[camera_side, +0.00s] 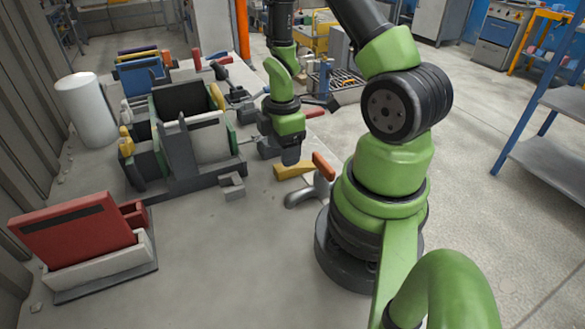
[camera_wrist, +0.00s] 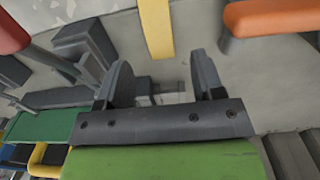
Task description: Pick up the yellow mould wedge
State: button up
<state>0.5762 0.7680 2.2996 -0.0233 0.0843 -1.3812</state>
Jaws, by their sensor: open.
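The yellow mould wedge (camera_side: 294,171) lies on the grey floor slab just below my gripper (camera_side: 291,156) in the side view. In the wrist view the wedge (camera_wrist: 156,28) is a yellow bar at the top, beyond and roughly in line with the gap between my fingers (camera_wrist: 162,70). My gripper is open, and nothing shows between its fingers. A gap shows between the wedge and the fingertips in the wrist view; the exact height is hard to judge.
An orange-handled trowel (camera_side: 320,178) lies close to the wedge's right, its orange handle (camera_wrist: 275,17) also in the wrist view. Grey blocks (camera_side: 232,185) and the panel mould (camera_side: 190,170) stand to the left. A red panel (camera_side: 72,230) sits front left; the front slab is clear.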

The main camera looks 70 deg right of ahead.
aim_at(282, 172)
jog(key=shift+s+f, duration=0.1)
jog(key=shift+f, duration=2.25)
jog(key=shift+c, duration=0.3)
grip_shut()
